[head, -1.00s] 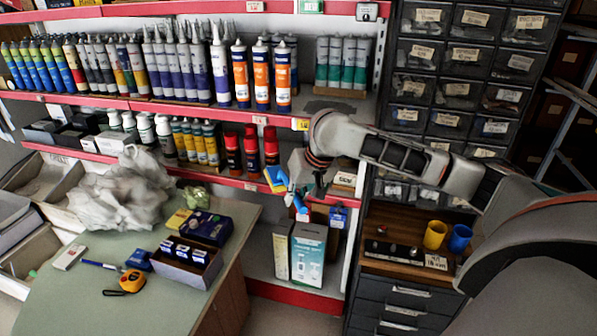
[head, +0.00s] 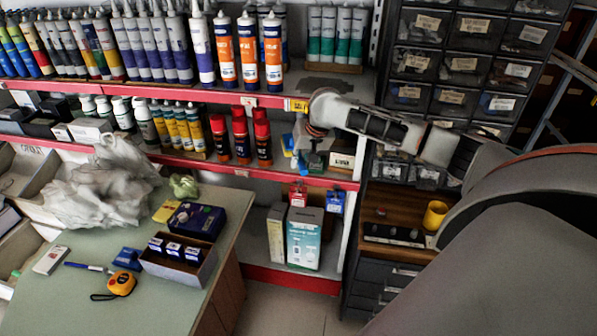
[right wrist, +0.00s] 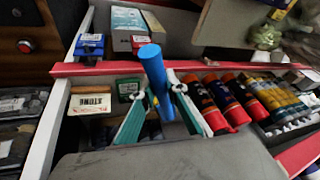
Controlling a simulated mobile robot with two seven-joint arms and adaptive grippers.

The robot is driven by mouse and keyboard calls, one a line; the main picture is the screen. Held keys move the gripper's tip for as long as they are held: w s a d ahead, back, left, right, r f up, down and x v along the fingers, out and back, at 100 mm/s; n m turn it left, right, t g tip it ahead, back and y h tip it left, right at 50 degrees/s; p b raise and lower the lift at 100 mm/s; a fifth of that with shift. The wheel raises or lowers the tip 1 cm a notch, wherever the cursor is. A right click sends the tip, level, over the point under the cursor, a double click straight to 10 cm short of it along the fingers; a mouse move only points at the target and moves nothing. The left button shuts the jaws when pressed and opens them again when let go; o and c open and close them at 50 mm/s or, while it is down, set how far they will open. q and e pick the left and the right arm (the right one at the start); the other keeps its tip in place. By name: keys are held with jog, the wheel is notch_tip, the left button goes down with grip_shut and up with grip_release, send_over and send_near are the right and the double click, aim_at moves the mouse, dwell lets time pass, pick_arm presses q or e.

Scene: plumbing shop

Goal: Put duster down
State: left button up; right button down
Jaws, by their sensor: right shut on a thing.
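The duster shows mainly as a blue handle (right wrist: 155,80) in the right wrist view. It is between the two teal fingers of my right gripper (right wrist: 160,95), which is shut on it. In the head view, my right gripper (head: 308,155) is at the middle shelf (head: 230,168), between the red bottles and a small labelled box. Small blue parts (head: 288,143) show beside the gripper there. The rest of the duster is hidden, and I cannot tell whether it touches the shelf. My left gripper is not in view.
Red-capped bottles (head: 241,136) stand left of the gripper and a labelled box (head: 342,154) stands right. Cartridges (head: 246,50) fill the shelf above. Boxes (head: 305,240) stand below. A cluttered green counter (head: 95,290) is at lower left. Drawers (head: 462,70) are at right.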

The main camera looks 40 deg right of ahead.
jog(key=shift+f, duration=2.6)
jog(key=c, duration=2)
grip_release()
jog(key=shift+c, duration=0.2)
